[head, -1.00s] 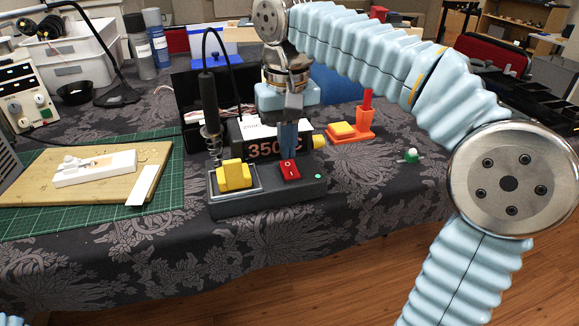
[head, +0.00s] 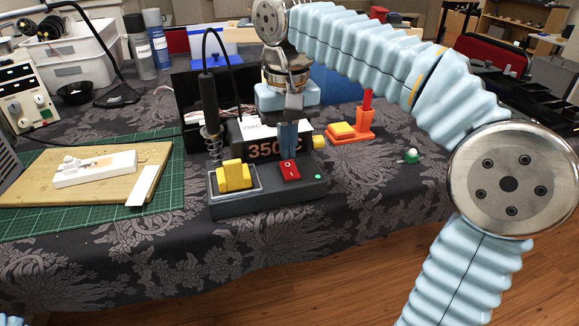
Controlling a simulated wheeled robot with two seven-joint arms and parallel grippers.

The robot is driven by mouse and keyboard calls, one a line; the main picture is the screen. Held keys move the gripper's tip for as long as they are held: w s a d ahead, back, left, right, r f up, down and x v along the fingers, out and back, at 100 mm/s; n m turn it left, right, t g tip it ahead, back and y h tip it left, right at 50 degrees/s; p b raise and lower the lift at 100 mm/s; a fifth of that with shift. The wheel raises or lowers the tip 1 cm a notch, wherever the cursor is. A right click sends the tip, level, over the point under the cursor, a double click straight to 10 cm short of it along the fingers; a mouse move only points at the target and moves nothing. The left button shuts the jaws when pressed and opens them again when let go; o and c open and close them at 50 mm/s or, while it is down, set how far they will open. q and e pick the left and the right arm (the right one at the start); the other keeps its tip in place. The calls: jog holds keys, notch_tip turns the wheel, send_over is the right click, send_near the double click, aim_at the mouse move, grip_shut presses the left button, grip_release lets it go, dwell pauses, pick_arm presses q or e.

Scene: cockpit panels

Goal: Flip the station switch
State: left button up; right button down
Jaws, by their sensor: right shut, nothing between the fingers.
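The soldering station (head: 264,196) stands on the patterned cloth, with a dark base and a display reading 350 C. Its red rocker switch (head: 291,173) sits on the base, with white O and I marks showing. My right gripper (head: 288,153) points down with its fingers shut and empty. Its tips are right at the far edge of the switch; I cannot tell whether they touch it. A small green light (head: 318,176) shows to the right of the switch. My left gripper is not in view.
A yellow sponge (head: 234,177) and an upright iron (head: 208,105) in its coil are left of the switch. An orange stand (head: 352,131) is behind to the right. A wooden board (head: 90,190) lies on a green mat at left. The cloth in front is clear.

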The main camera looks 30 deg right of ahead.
aim_at(287, 164)
jog(key=shift+f+b, duration=0.7)
jog(key=shift+f, duration=0.25)
dwell(0.8)
jog(key=shift+r, duration=0.15)
notch_tip(287, 164, up, 2)
jog(key=p, duration=0.3)
jog(key=shift+r, duration=0.2)
notch_tip(287, 164, up, 2)
jog(key=shift+r+p, duration=0.1)
jog(key=shift+p, duration=1)
jog(key=shift+r+p, duration=0.5)
jog(key=shift+r, duration=0.55)
